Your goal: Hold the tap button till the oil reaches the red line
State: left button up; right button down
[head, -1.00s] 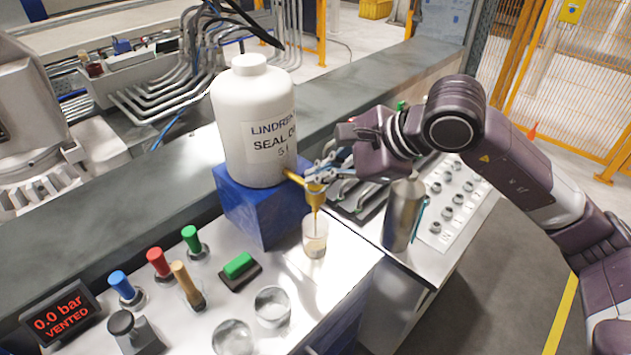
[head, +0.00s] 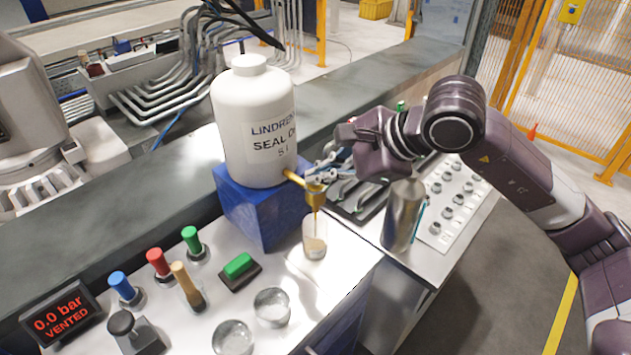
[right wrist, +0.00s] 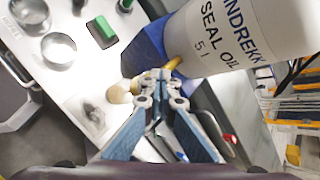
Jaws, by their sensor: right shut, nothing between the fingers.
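The white seal oil bottle (head: 256,118) stands on a blue block (head: 265,212) in the head view. Its brass tap (head: 313,190) points out to the right and a thin stream of oil runs down from it. A small clear cup (head: 315,238) stands under the tap with tan oil in it. The red line on the cup is too small to make out. My right gripper (head: 318,172) is shut and empty, its fingertips at the tap's top. In the right wrist view its fingertips (right wrist: 155,76) hide the button and part of the tap. My left gripper is not in view.
A metal flask (head: 403,215) stands right of the cup, close under my right arm. A pressure display (head: 62,312) reads 0.0 bar, vented.

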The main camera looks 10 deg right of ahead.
aim_at(319, 186)
jog(key=shift+r, duration=0.1)
jog(key=shift+r+p, duration=0.35)
jog(key=shift+r, duration=0.4)
jog(key=shift+r, duration=0.1)
jog(key=shift+r+p, duration=1.4)
jog(key=shift+r, duration=1.05)
